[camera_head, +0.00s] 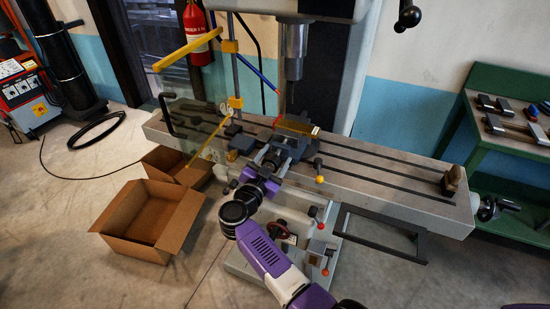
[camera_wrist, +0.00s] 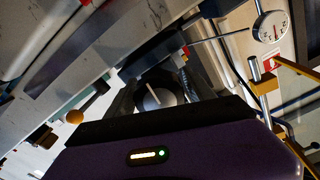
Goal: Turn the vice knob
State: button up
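The vice (camera_head: 292,138) sits on the long slotted table of the milling machine. In the wrist view a round grey vice knob (camera_wrist: 157,97) with a pale line on its face shows just beyond the black edge of my gripper. My gripper (camera_head: 268,160) points at the front end of the vice, very close to it, and hides the knob in the head view. I cannot tell whether my gripper touches the knob.
The machine table (camera_head: 400,180) runs across the view. A yellow-knobbed lever (camera_head: 319,178) stands right of the vice, also in the wrist view (camera_wrist: 76,116). A clear guard with a yellow bar (camera_head: 203,147) is to the left. Open cardboard boxes (camera_head: 128,212) lie on the floor.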

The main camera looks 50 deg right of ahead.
aim_at(270, 167)
jog(key=shift+o, duration=0.4)
jog(key=shift+b+v, duration=0.35)
jog(key=shift+v, duration=3.55)
jog(key=s+a+r+n+t+y, duration=0.1)
jog(key=s+a+n+t+y, duration=0.3)
jog(key=s, duration=0.5)
jog(key=s+a+n+t+y, duration=0.4)
jog(key=s+a+n+y, duration=0.1)
jog(key=s, duration=0.5)
jog(key=s+a+r+n+t+y, duration=0.1)
jog(key=s+a+n+t+y, duration=0.3)
jog(key=s, duration=0.5)
jog(key=a+n+y, duration=0.1)
jog(key=a+n, duration=0.1)
jog(key=n, duration=0.1)
jog(key=shift+s+a+r+t+b, duration=0.2)
jog(key=shift+s+r+t+b, duration=0.1)
jog(key=shift+r+t, duration=0.1)
jog(key=s+a+g+y, duration=0.1)
jog(key=s, duration=0.2)
jog(key=s+a+n+g+y, duration=0.1)
jog(key=s+a, duration=0.1)
jog(key=s, duration=0.1)
jog(key=s+a+n+g+y, duration=0.1)
jog(key=s+g, duration=0.1)
jog(key=s, duration=0.1)
jog(key=shift+s+a+r, duration=0.25)
jog(key=shift+r, duration=0.15)
jog(key=shift+c, duration=0.2)
